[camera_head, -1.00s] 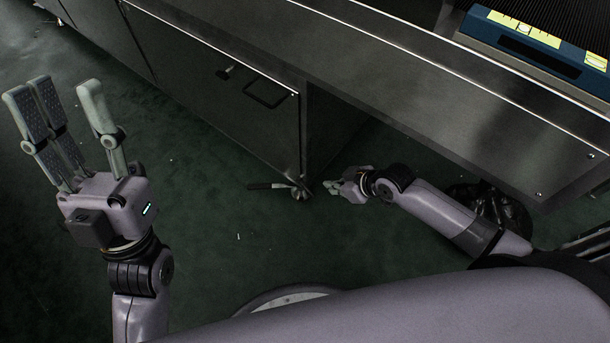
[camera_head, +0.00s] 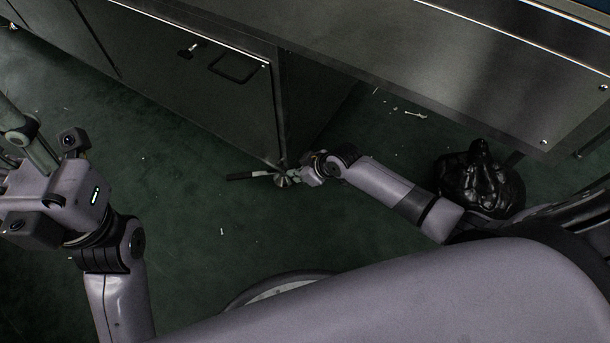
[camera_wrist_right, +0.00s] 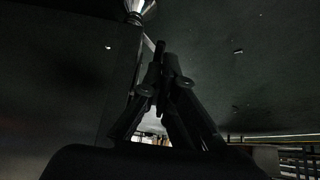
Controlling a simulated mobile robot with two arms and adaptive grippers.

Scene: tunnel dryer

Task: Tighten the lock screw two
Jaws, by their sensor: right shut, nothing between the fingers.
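A metallic foot (camera_head: 282,181) with a bar-like handle (camera_head: 248,175) is at the lower corner of the cabinet, near the floor. It looks like the lock screw, but I see no number on it. My right gripper (camera_head: 295,175) is right beside it, with its fingers shut and empty. In the right wrist view the shut fingertips (camera_wrist_right: 164,52) point toward a shiny metal piece (camera_wrist_right: 140,8) at the top edge; contact is unclear. My left gripper (camera_head: 12,150) is at the left edge with its fingers apart and tips partly cut off, far from the screw.
The cabinet door (camera_head: 205,85) has a dark handle (camera_head: 234,68) and a small knob (camera_head: 190,49). A black bag-like bundle (camera_head: 480,185) lies on the floor at right. The green floor (camera_head: 170,200) has small scraps and is mostly clear.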

